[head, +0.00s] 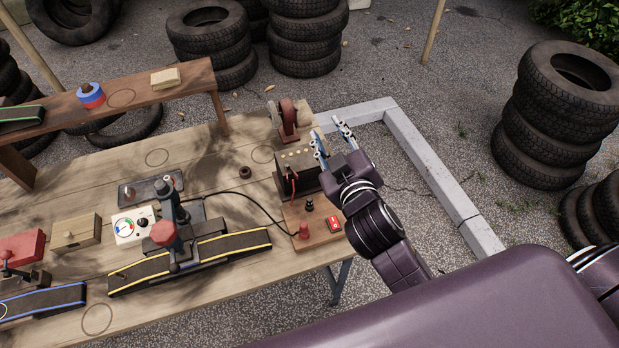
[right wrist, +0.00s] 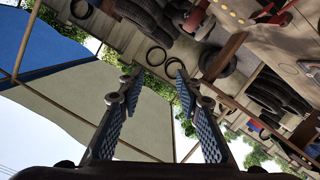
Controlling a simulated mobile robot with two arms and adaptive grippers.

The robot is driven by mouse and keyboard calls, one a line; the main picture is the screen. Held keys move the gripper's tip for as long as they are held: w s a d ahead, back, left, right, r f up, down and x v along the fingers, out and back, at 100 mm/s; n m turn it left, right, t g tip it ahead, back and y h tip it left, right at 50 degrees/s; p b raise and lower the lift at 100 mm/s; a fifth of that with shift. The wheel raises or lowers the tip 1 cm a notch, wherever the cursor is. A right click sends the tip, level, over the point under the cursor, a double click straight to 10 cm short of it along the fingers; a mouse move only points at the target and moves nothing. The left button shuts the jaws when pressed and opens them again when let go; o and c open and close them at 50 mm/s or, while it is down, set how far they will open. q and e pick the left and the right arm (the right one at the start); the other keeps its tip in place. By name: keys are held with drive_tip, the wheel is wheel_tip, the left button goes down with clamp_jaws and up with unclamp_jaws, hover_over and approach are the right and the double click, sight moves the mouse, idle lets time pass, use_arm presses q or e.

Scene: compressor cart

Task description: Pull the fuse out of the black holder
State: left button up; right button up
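A wooden board (head: 318,240) at the table's right front corner carries a small black upright piece (head: 309,205), a red knob (head: 303,231) and a red switch (head: 334,224). The black piece may be the holder; no fuse can be told apart on it at this size. My right gripper (head: 330,136) is open and empty, above the table's right edge, beyond the board and beside a dark box. In the right wrist view its two fingers (right wrist: 153,85) are apart with nothing between them. My left gripper is not in view.
The dark box (head: 297,176) with copper-coloured dots on top stands behind the board. A black cable (head: 255,200) runs left from there. A belt-like machine (head: 190,262) stands left of the board. A red wheel (head: 288,116) stands at the back. Tyre stacks (head: 548,125) stand beyond the table.

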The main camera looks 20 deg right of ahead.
drive_tip(key=w+a+r+n+t+y, duration=0.3)
drive_tip(key=a+r+n+t+y, duration=0.2)
drive_tip(key=a+r+n+y, duration=0.75)
drive_tip(key=s+a+f+n+g+y, duration=0.1)
drive_tip(key=s+a+n+g+y, duration=0.25)
drive_tip(key=a+n+g, duration=0.5)
drive_tip(key=s+a+f+n+g+y, duration=0.2)
drive_tip(key=s+a+n+g+y, duration=0.15)
drive_tip(key=a+n+g, duration=0.45)
drive_tip(key=n+g+h, duration=0.4)
drive_tip(key=n+h, duration=0.2)
drive_tip(key=h, duration=1.2)
hover_over(309, 199)
wheel_tip(309, 199, down, 22)
drive_tip(key=shift+f, duration=0.15)
drive_tip(key=shift+d+f, duration=0.1)
drive_tip(key=shift+f, duration=0.15)
wheel_tip(309, 199, down, 6)
drive_tip(key=shift+r+p, duration=0.1)
drive_tip(key=shift+p, duration=0.95)
drive_tip(key=shift+f, duration=0.7)
